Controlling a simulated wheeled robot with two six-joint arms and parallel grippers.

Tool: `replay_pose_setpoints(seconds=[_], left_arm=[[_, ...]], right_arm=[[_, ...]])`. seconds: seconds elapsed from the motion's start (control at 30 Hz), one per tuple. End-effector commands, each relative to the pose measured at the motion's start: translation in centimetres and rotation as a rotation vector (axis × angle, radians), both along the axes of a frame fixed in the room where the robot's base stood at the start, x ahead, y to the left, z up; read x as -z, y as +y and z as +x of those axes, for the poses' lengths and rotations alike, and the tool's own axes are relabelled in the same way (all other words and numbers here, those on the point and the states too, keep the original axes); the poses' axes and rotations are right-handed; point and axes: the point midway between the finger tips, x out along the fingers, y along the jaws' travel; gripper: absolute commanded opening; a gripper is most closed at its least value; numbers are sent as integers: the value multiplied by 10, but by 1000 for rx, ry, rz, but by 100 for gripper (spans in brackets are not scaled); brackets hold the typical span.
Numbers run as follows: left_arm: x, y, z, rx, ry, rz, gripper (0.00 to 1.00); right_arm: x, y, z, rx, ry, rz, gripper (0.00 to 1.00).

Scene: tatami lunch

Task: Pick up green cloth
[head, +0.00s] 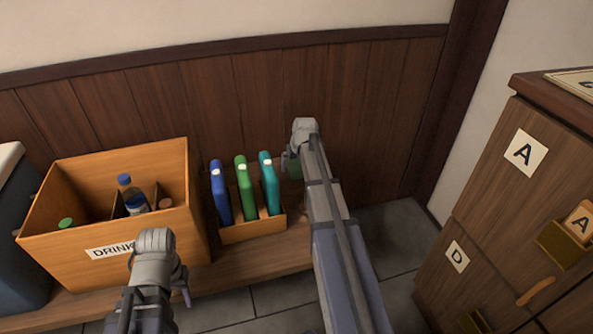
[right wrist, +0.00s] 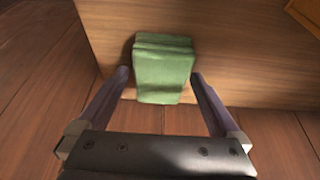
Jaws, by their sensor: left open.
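The green cloth (right wrist: 163,72) is a folded block on a wooden surface in the right wrist view. In the head view a small part of it (head: 294,170) shows beside my right arm, which hides the rest. My right gripper (right wrist: 160,76) is open, with one finger on each side of the cloth's near part and a small gap at each side. In the head view my right gripper (head: 289,160) is by the wall, right of the folders. My left gripper (head: 184,292) is open in front of the drinks box, its fingers mostly hidden.
A wooden drinks box (head: 190,205) with bottles stands left on a low bench (head: 293,262). A small wooden holder (head: 255,233) with blue, green and teal folders stands close left of my right gripper. A wooden cabinet (head: 490,215) is at the right.

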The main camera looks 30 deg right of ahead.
Motion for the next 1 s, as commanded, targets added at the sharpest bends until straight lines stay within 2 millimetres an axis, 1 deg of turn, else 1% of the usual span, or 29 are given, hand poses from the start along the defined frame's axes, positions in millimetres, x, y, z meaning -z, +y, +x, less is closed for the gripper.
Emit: replay_pose_setpoints(seconds=[0.03,0.07,0.7,0.73,1.0], left_arm=[[0,0,0,0,0,0,50],[0,0,0,0,0,0,50],[0,0,0,0,0,0,50],[0,0,0,0,0,0,50],[-2,0,0,0,0,0,50]], right_arm=[[0,0,0,0,0,0,94],[0,0,0,0,0,0,91],[0,0,0,0,0,0,19],[0,0,0,0,0,0,17],[-2,0,0,0,0,0,17]])
